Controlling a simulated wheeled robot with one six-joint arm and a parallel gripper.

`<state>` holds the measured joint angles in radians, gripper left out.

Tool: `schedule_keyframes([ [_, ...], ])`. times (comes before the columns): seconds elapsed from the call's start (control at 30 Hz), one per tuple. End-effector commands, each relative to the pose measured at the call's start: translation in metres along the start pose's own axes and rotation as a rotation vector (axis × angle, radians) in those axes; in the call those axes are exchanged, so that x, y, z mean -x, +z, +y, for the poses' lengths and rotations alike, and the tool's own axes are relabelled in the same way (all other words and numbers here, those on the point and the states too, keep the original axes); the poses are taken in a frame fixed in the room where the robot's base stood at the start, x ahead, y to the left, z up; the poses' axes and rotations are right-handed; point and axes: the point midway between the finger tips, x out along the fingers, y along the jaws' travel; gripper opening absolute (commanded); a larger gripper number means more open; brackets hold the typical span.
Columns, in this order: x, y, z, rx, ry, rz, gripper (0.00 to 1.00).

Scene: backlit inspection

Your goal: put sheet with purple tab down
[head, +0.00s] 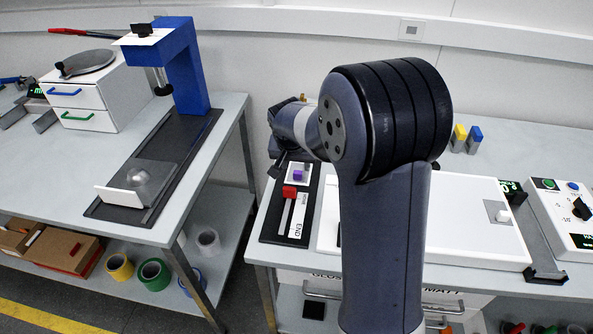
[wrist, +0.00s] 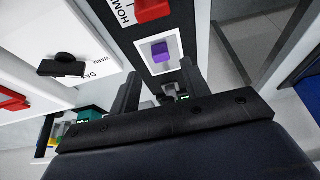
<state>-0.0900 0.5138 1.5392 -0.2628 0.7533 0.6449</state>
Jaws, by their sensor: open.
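A small white sheet with a raised purple tab (head: 298,174) lies on a dark board (head: 268,226), at the far end of its red slider. In the wrist view the same sheet (wrist: 160,51) shows flat, with the purple tab in its middle. My gripper (wrist: 158,72) is open, its two dark fingers apart, with nothing between them that I can see. The tab is just beyond the fingertips and apart from them. In the head view my gripper (head: 279,168) is close beside the sheet, partly hidden by my arm.
The red slider (head: 290,192) with an END label is on the same board. A white panel (head: 470,225) lies to the right. The left bench carries a blue stand (head: 187,75) on a dark base. A gap separates the benches.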

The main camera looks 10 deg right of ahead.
Motion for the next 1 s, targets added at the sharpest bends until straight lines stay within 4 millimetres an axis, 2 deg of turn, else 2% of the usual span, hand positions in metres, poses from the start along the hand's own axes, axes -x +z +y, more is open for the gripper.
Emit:
schedule_keyframes([
  [0.1, 0.024, 0.0, -0.001, 0.0, -0.001, 0.003, 0.44],
  [0.33, 0.051, 0.0, -0.001, 0.0, -0.001, 0.001, 0.44],
  [0.5, 0.057, 0.0, 0.0, 0.0, 0.0, -0.001, 0.44],
  [1.0, 0.056, 0.0, 0.0, 0.0, 0.0, -0.001, 0.44],
])
